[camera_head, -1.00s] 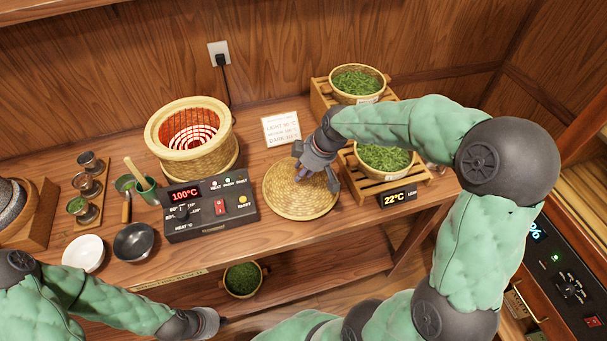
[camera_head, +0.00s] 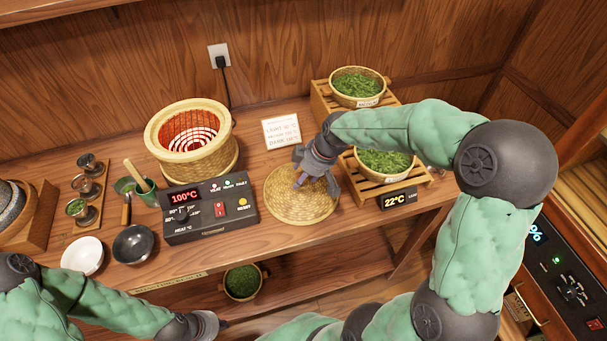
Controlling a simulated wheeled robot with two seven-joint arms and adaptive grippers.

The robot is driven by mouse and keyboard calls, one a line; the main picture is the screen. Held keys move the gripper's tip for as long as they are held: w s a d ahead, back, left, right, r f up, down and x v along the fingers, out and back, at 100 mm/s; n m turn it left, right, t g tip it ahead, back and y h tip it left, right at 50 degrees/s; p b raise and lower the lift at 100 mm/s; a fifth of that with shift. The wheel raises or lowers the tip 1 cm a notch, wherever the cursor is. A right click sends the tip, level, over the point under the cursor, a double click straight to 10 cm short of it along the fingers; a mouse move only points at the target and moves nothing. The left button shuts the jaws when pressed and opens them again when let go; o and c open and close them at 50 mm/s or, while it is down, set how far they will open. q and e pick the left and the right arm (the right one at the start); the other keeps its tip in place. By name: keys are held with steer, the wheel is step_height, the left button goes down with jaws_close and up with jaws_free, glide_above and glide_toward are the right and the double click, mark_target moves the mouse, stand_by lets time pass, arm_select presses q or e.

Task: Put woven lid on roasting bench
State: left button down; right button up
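The woven lid (camera_head: 290,210), a round straw-coloured disc, is over the roasting bench (camera_head: 340,232), between the heater control box and the slatted stands. I cannot tell whether it touches the bench top. My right gripper (camera_head: 306,181) comes down from above at the lid's middle. Its fingertips are close together there and seem to hold the lid at its centre; the grip point is partly hidden by the gripper. My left gripper (camera_head: 208,325) is at the lower edge, in front of the bench and away from the lid. Its fingers do not show clearly.
A woven roasting basket (camera_head: 206,165) with a glowing coil stands behind the control box (camera_head: 210,222). Two leaf baskets (camera_head: 358,101) stand on slatted wooden stands at the right. A white bowl (camera_head: 82,256), a dark bowl (camera_head: 133,244) and small cups are at the left. A card (camera_head: 281,132) stands behind the lid.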

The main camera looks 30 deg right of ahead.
steer(key=p+v, duration=0.3)
steer(key=v, duration=0.8)
steer(key=shift+r, duration=0.35)
